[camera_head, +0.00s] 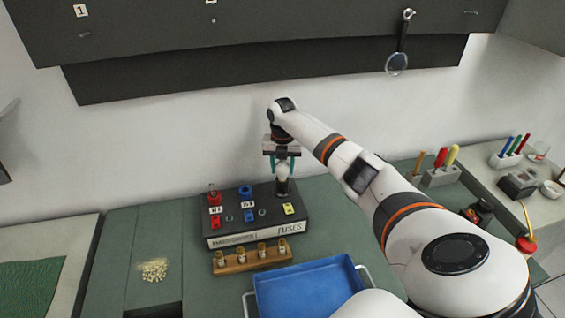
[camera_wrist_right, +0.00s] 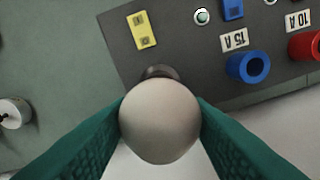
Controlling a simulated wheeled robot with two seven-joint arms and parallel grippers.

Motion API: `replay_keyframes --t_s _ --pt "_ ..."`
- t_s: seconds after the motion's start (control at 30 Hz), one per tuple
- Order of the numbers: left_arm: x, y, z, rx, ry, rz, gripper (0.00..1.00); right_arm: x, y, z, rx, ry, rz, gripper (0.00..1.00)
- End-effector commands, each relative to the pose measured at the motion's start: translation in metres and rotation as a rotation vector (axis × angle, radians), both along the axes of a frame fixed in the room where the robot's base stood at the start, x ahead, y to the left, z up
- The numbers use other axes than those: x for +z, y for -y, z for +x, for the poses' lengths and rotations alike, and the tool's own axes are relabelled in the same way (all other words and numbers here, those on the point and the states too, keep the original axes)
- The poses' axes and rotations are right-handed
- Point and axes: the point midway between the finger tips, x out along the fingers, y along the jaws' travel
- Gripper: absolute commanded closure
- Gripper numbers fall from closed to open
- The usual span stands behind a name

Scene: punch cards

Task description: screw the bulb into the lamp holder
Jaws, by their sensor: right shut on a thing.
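The bulb (camera_wrist_right: 160,122) is a pale round globe between the green fingers of my right gripper (camera_head: 282,162), which is shut on it. In the head view the bulb (camera_head: 282,171) hangs just below the fingers, at the back right of the black fuse box. A dark round part, which looks like the lamp holder (camera_wrist_right: 158,72), shows just past the globe in the wrist view. The globe hides the bulb's base, so I cannot tell whether the thread is engaged. My left gripper is out of view.
The black fuse box (camera_head: 256,240) carries red, blue and yellow parts. A wooden rack (camera_head: 233,267) with several fuses stands in front of it, beside a blue tray (camera_head: 310,285). Tool blocks (camera_head: 442,177) stand at the right.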

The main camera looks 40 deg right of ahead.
Motion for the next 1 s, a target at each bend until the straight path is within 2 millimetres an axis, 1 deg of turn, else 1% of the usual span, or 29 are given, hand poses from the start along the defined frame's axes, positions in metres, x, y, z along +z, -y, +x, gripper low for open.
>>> replay_keyframes --t_s 0.1,0.3,0.47,0.7,0.87,1.0 --pt "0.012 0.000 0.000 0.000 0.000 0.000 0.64 0.003 0.000 -0.001 -0.099 -0.003 0.000 0.77" --pt "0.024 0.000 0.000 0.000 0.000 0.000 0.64 0.002 0.000 -0.001 -0.290 -0.003 0.000 0.77" --pt "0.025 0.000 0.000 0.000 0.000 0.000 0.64 0.000 0.000 -0.001 -0.359 -0.001 0.000 0.77" --pt "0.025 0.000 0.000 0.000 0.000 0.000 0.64 -0.001 0.000 -0.002 -0.628 -0.003 0.001 0.77" --pt "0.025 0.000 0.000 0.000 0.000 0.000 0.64 -0.002 0.000 -0.002 -0.717 -0.003 0.000 0.77" --pt "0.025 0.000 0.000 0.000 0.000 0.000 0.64 -0.002 0.000 -0.002 -0.881 -0.002 0.001 0.77"
